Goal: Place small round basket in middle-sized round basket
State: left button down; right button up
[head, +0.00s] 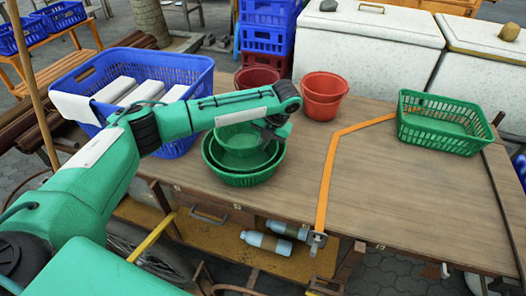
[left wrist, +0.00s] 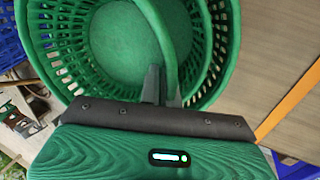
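The green small round basket (head: 238,136) is inside the rim of the larger green middle-sized round basket (head: 245,180) on the table. Whether its base touches the lower basket's floor is hidden. My left gripper (head: 270,131) is at the small basket's right side in the head view. In the left wrist view, the gripper's fingers (left wrist: 163,90) straddle the small basket's rim (left wrist: 160,40) and look shut on it. The middle-sized basket's slotted wall (left wrist: 203,45) shows outside that rim. My right gripper is not in view.
A blue crate (head: 190,70) stands left of the baskets. Red baskets (head: 322,97) stand behind them. A green rectangular basket (head: 440,140) is at the right. An orange strap (head: 328,175) crosses the table (head: 400,210), whose middle and front right are clear.

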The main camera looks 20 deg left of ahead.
pick_arm(q)
notch_tip(320, 180, down, 4)
jog(key=shift+f, duration=0.6)
jog(key=shift+f+p, duration=0.1)
jog(key=shift+p, duration=0.2)
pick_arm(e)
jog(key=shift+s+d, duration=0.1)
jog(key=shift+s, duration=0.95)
pick_arm(q)
jog(key=shift+f, duration=0.1)
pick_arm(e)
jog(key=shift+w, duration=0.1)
